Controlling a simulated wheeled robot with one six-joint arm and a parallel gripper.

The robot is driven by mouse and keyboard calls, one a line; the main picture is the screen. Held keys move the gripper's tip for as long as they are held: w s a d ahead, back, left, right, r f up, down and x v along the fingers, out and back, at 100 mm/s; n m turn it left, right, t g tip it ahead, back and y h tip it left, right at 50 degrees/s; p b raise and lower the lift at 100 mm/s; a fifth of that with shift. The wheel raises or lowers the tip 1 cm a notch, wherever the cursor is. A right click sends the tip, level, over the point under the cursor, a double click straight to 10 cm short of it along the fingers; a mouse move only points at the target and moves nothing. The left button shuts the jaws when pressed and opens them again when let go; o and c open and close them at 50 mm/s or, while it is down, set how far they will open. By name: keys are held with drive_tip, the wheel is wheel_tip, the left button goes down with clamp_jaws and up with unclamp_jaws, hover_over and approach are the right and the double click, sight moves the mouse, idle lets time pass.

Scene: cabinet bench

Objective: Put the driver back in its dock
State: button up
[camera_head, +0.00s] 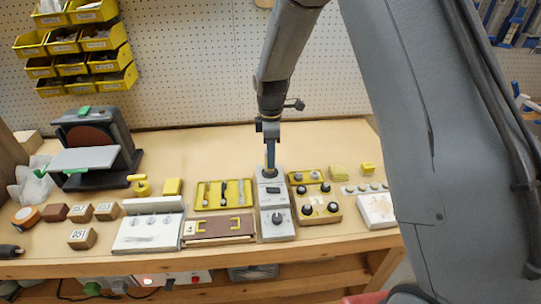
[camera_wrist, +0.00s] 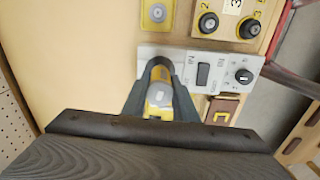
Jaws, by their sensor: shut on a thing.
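My gripper (camera_head: 270,166) points down over the far end of a pale grey panel (camera_head: 277,222), which has a switch and a dark knob. In the wrist view my gripper (camera_wrist: 159,88) is shut on a yellow and grey piece, which looks like the driver (camera_wrist: 158,97), seen end-on. The same panel (camera_wrist: 217,62) lies just beyond the fingers, with its switch and knob toward the right. The driver's lower part is hidden. No dock shows clearly; I cannot tell whether the driver touches the panel.
A sander (camera_head: 92,150) stands far left. The bench behind is clear.

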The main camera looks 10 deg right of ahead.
drive_tip(key=shift+f+b, duration=0.4)
drive_tip(key=shift+f, duration=0.75)
idle(1.3)
drive_tip(key=o, duration=1.1)
drive_tip(key=shift+c, duration=0.2)
drive_tip(key=shift+o, duration=0.4)
drive_tip(key=shift+o, duration=0.8)
drive_tip(key=shift+r, duration=0.1)
drive_tip(key=shift+r+p, duration=2.05)
drive_tip(key=shift+r, duration=1.35)
drive_tip(key=shift+s+d, duration=0.1)
